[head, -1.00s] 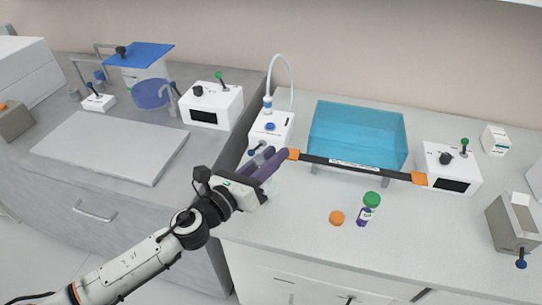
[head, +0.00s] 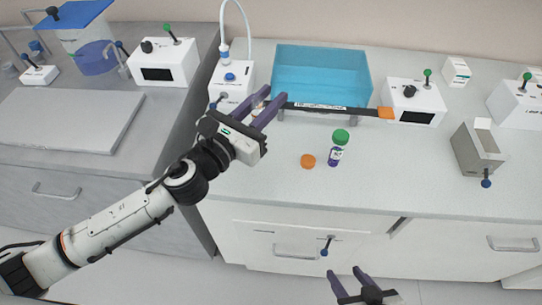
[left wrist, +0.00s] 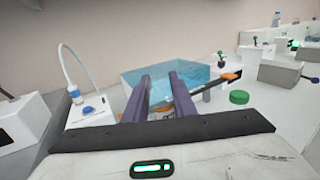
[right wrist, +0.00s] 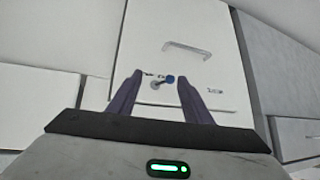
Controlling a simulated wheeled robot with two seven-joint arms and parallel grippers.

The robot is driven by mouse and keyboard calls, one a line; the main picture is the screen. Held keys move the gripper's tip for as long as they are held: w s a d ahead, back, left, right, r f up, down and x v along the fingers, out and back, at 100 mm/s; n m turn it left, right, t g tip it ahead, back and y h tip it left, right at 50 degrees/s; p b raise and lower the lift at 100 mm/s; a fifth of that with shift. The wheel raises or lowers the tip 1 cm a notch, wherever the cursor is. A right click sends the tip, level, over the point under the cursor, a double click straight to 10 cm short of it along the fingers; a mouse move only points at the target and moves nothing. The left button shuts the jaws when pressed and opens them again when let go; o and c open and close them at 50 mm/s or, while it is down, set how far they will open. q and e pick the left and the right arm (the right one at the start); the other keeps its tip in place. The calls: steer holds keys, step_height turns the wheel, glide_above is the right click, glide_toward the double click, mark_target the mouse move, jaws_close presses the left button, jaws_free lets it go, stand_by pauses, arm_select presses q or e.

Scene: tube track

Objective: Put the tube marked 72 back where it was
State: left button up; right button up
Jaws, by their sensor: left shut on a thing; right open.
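My left gripper (head: 274,92) is shut on a small pale, tube-like thing (head: 262,100), mostly hidden between its fingers. No number on it can be read. The fingers are at the left end of a dark bar (head: 340,109) with a white label, beside the white pump unit (head: 231,82). A purple tube with a green cap (head: 337,149) stands upright on the bench; its label is too small to read. An orange cap (head: 308,161) lies beside it. My right gripper (head: 345,271) is open and empty, low in front of the cabinet.
A blue translucent tank (head: 322,78) stands behind the bar. White boxes with knobs (head: 415,102) (head: 163,65) stand at both sides. A grey device (head: 478,150) is at the right. The front bench surface is mostly clear; cabinet drawers (head: 295,235) lie below.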

arm_select(q)
steer(key=shift+m+g+h, duration=0.6)
steer(key=shift+h, duration=0.2)
steer(key=d+f+b, duration=0.1)
steer(key=f, duration=0.2)
steer(key=d+f+b, duration=0.1)
steer(key=f+b, duration=0.1)
steer(key=f, duration=0.1)
steer(key=d+f+b, duration=0.1)
steer(key=d+f, duration=0.1)
steer(key=f, duration=0.1)
steer(key=shift+s+d+b, duration=0.1)
steer(key=shift+s+b, duration=0.25)
steer(key=shift+b, duration=0.05)
steer(key=shift+f, duration=0.1)
steer(key=o, duration=1)
